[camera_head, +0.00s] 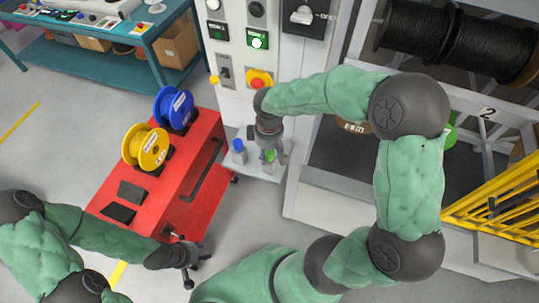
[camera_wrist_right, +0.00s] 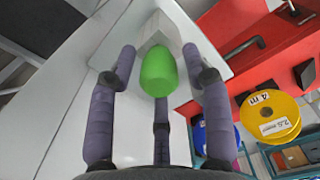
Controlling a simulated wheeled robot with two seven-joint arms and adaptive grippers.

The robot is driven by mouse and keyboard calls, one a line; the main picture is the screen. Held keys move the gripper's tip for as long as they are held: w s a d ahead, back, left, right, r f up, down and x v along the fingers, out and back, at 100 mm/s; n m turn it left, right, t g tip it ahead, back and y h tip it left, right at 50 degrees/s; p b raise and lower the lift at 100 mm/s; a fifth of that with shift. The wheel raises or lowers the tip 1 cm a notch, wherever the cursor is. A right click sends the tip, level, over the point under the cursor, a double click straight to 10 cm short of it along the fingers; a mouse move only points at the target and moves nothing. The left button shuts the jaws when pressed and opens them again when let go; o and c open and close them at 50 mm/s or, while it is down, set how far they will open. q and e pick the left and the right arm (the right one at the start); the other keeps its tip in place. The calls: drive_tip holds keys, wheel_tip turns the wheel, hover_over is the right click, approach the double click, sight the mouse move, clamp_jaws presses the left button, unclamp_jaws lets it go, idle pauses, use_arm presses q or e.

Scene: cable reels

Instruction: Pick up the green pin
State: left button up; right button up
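The green pin (camera_wrist_right: 158,68) stands on a white block between the fingers of my right gripper (camera_wrist_right: 165,88). The fingers are spread around it, with gaps visible at its sides. In the head view the green pin (camera_head: 269,156) is partly hidden beneath my right gripper (camera_head: 272,153), over a small light shelf by the machine. A blue pin (camera_head: 238,147) stands to its left. My left gripper (camera_head: 196,258) is at lower left, in front of the red cart, with its fingers spread and nothing seen in them.
The red cart (camera_head: 170,190) stands left of the light shelf (camera_head: 257,172) and carries a yellow reel (camera_head: 145,147) and a blue reel (camera_head: 175,108). A white machine panel (camera_head: 235,75) rises behind the shelf. Black cable reels (camera_head: 435,35) are in a rack at right.

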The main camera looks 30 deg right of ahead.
clamp_jaws()
wheel_tip(320, 180, up, 10)
drive_tip(key=shift+p, duration=0.85)
